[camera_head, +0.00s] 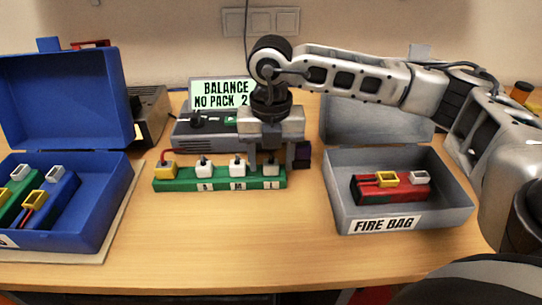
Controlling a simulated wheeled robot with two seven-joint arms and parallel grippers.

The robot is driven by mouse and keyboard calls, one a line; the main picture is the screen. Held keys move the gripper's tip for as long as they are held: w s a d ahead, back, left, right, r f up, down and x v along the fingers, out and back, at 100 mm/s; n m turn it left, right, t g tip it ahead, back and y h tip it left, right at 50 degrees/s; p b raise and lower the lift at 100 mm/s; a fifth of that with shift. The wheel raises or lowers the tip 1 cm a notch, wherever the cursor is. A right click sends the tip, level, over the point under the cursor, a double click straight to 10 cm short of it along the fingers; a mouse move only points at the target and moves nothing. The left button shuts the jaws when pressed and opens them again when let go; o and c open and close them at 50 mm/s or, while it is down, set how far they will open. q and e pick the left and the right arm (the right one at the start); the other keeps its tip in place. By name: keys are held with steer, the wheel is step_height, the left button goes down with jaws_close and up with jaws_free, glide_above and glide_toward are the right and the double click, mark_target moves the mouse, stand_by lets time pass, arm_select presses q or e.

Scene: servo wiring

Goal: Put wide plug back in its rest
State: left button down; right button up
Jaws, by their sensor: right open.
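A green rest strip (218,184) lies on the table with a yellow plug (164,170) at its left end and white plugs along it. Small labels mark its front, too small to read surely. The rightmost white plug (271,168), which I take for the wide plug, sits at the strip's right end slot. My right gripper (269,158) points down over that plug, open, with its fingers around or just behind it; I cannot tell whether they touch. My left gripper is not in view.
A grey charger (188,141) behind the strip shows a screen (224,94) reading "BALANCE NO PACK 2". An open grey box labelled "FIRE BAG" (386,224) holds a red pack (400,190). An open blue box (105,215) holds packs at left. The front table is clear.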

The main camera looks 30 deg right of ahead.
mark_target(271, 162)
step_height(271, 162, up, 16)
steer(key=shift+p, duration=0.45)
steer(key=shift+f, duration=0.1)
